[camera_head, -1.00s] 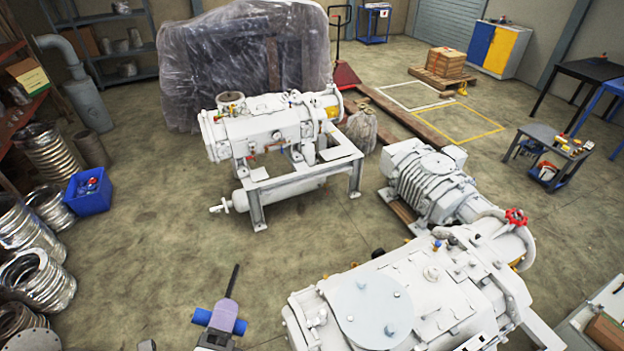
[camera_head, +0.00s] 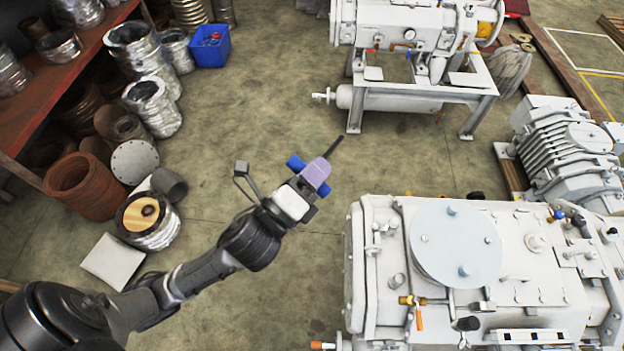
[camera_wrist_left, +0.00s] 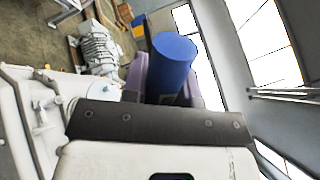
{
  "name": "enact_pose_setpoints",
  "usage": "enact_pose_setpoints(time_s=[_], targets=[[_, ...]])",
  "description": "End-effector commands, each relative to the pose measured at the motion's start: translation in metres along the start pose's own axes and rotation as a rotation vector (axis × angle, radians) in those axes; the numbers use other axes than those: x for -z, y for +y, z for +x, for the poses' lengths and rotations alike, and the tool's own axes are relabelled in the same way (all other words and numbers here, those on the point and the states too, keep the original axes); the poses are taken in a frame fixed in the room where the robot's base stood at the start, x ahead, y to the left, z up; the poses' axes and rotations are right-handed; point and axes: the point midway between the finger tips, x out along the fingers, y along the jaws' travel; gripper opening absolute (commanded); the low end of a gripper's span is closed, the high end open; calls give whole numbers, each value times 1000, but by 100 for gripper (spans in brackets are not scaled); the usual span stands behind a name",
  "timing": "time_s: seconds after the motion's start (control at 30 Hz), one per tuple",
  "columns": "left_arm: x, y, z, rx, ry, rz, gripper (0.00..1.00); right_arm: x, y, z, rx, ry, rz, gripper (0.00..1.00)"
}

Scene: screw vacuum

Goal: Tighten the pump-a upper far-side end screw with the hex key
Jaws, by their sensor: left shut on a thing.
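My left gripper (camera_head: 314,173), with purple fingers, is shut on the blue handle of the hex key (camera_head: 295,162). The dark shaft (camera_head: 334,147) sticks out past the fingers, up and to the right, over the floor. In the left wrist view the blue handle (camera_wrist_left: 173,62) stands between the purple fingers. A large white pump (camera_head: 380,270) lies right of the gripper, apart from the key. Screw heads show on its round cover (camera_head: 440,265). I cannot tell which pump is pump-a or pick out the upper far-side end screw. My right gripper is not in view.
A second white pump on a frame (camera_head: 400,85) stands at the back, a ribbed machine (camera_head: 570,150) at the right. Metal hoses, pipes and a blue bin (camera_head: 211,46) line the left. The floor between is clear.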

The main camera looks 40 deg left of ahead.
Motion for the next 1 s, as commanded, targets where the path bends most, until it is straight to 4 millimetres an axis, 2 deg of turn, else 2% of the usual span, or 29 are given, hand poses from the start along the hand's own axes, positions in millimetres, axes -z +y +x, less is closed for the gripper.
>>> enact_pose_setpoints(time_s=[0.03, 0.47, 0.67, 1.0], targets=[[10, 19, -1, 7, 3, 5, 0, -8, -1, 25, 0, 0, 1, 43], [47, 102, 3, 13, 36, 28, 0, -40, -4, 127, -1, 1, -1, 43], [66, 151, 11, 16, 42, 40, 0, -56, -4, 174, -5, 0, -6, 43], [95, 244, 29, 19, 53, 61, 0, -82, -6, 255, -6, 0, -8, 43]])
